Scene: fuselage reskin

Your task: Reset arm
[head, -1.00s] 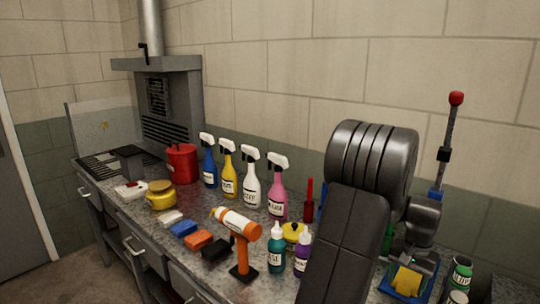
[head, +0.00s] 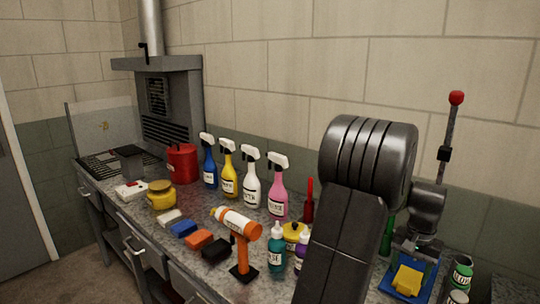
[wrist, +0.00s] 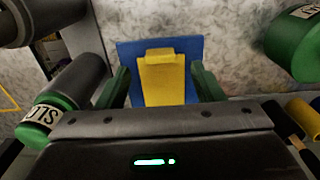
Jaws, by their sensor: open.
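My gripper (wrist: 160,88) is open, with its two green fingers spread in the wrist view. A yellow block (wrist: 162,78) with a small raised tab lies on a blue plate (wrist: 128,52) in line with the gap between the fingers. No contact between the fingers and the block shows. In the head view, my arm's end is above the yellow block (head: 408,281) and blue plate (head: 428,275) at the right of the bench. My large grey arm links hide part of the bench there.
Spray bottles (head: 250,184), a red canister (head: 182,163), a yellow jar (head: 161,196), colored blocks (head: 199,239) and an orange tool (head: 240,228) crowd the bench left of my arm. A green-capped can (head: 461,273) stands close right.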

